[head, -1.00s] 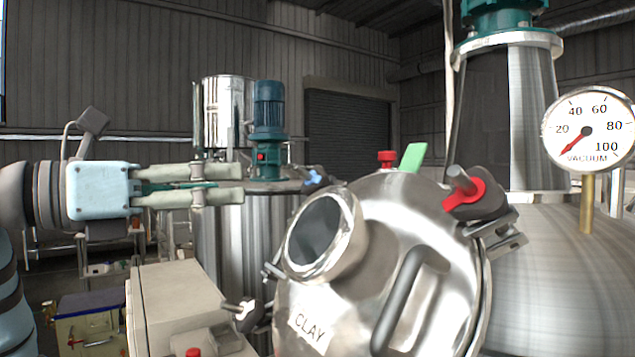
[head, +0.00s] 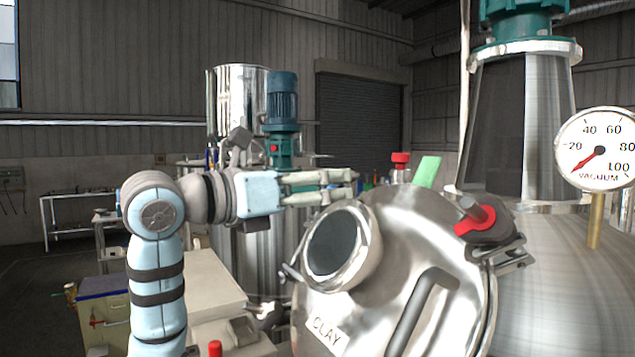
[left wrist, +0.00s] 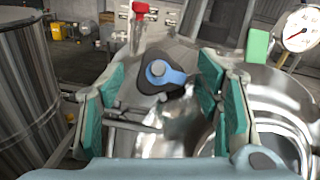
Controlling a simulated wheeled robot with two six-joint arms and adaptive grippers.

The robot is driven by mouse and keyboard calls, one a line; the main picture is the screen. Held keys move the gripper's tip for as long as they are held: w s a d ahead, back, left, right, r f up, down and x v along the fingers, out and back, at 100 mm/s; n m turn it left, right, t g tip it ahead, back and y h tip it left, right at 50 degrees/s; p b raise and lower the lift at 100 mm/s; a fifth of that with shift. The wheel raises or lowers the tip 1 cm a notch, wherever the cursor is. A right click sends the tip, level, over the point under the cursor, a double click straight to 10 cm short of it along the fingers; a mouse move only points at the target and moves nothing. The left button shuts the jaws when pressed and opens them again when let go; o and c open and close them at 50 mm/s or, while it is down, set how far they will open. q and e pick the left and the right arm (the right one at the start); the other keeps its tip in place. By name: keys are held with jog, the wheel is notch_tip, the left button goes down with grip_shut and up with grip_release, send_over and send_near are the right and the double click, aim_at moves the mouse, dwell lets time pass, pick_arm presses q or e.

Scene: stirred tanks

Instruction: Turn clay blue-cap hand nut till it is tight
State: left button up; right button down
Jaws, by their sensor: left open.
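The clay tank's steel lid (head: 400,245) carries a CLAY label (head: 325,330) and an open round port. The blue-cap hand nut (left wrist: 172,78) shows in the left wrist view, a dark lobed body with a blue cap around a grey stud. It lies between the green-padded fingers, with gaps visible on both sides. My left gripper (head: 349,184) is open and reaches in from the left at the lid's far-left edge. In the head view the nut is hidden behind the gripper. My right gripper is not in view.
A red-cap hand nut (head: 478,217) sits at the lid's right edge. A red valve knob (head: 400,158) and a green lever (head: 426,171) stand behind the lid. A vacuum gauge (head: 597,150) is at the right. A beige box (head: 205,290) lies below my left arm.

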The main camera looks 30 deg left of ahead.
pick_arm(q)
jog(key=shift+s, duration=0.1)
jog(key=shift+c, duration=0.9)
jog(key=shift+w+f, duration=0.1)
jog(key=shift+w, duration=0.1)
jog(key=c, duration=1)
jog(key=shift+m+h, duration=0.3)
jog(key=shift+m, duration=0.3)
jog(key=m+h+p, duration=0.1)
jog(key=m+g+p, duration=0.1)
jog(key=m, duration=0.1)
jog(key=m+g+h+p, duration=0.1)
jog(key=m, duration=0.1)
jog(key=shift+w+a+h, duration=0.1)
jog(key=shift+a+h, duration=0.15)
jog(key=shift+h, duration=0.05)
jog(key=shift+m+g+h+p, duration=0.6)
jog(key=shift+m+p, duration=0.1)
jog(key=shift+m, duration=0.5)
